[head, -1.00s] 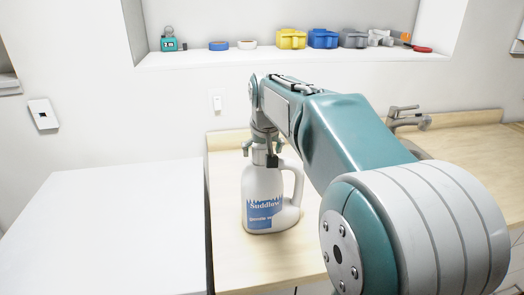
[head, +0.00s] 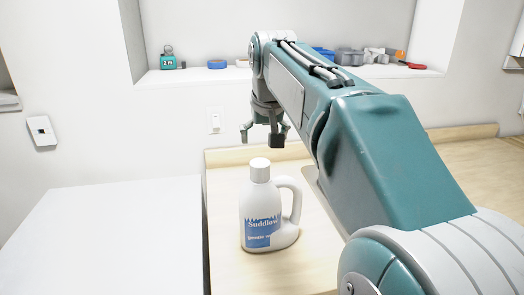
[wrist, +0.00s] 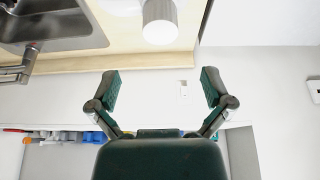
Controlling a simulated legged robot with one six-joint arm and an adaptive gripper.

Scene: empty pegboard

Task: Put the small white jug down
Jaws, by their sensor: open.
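The small white jug (head: 259,205), with a blue label, a white cap and a side handle, stands upright on the light wooden counter (head: 226,262) in the head view. My gripper (head: 264,138) is above and behind the jug, apart from it, with its fingers spread and nothing between them. In the wrist view the jug's round cap (wrist: 160,22) shows at the top edge, beyond the open fingers of my gripper (wrist: 161,90).
A white surface (head: 110,235) lies left of the counter. A wall shelf (head: 190,76) behind holds a teal item, tape rolls and other small things. A sink (wrist: 62,22) shows in the wrist view. Counter left of the jug is clear.

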